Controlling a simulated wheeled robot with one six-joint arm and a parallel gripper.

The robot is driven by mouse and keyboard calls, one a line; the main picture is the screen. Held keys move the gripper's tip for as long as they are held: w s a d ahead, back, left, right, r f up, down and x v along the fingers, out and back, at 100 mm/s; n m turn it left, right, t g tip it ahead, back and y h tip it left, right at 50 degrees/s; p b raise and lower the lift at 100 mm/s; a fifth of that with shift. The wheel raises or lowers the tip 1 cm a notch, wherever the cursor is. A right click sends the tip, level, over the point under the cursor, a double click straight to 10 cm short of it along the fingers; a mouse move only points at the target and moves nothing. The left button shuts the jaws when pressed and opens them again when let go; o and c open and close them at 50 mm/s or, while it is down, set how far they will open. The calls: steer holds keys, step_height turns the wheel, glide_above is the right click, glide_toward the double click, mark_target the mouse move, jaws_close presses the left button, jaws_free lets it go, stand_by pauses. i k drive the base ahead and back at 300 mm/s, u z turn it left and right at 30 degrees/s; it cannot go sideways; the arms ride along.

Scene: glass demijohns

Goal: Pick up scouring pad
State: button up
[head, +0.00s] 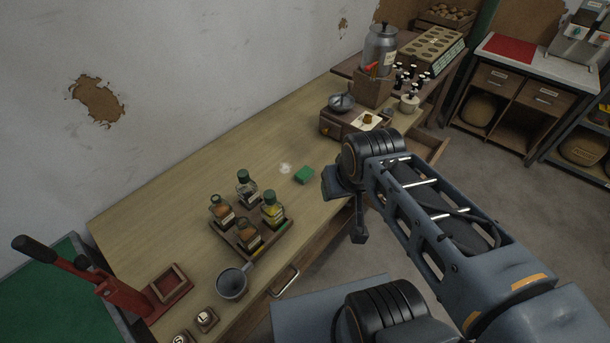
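The scouring pad (304,175) is a small green block lying flat on the wooden worktop (200,182), near its front edge.
A wooden tray (284,239) with several green-capped bottles stands left of the pad. A scale-like box (346,124) with a metal bowl (341,103) stands behind. A drawer (428,148) stands open at the right.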

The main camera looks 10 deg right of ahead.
mark_target(305, 173)
steer(key=z, duration=1.3)
steer(key=i, duration=0.75)
steer(key=u, duration=2.3)
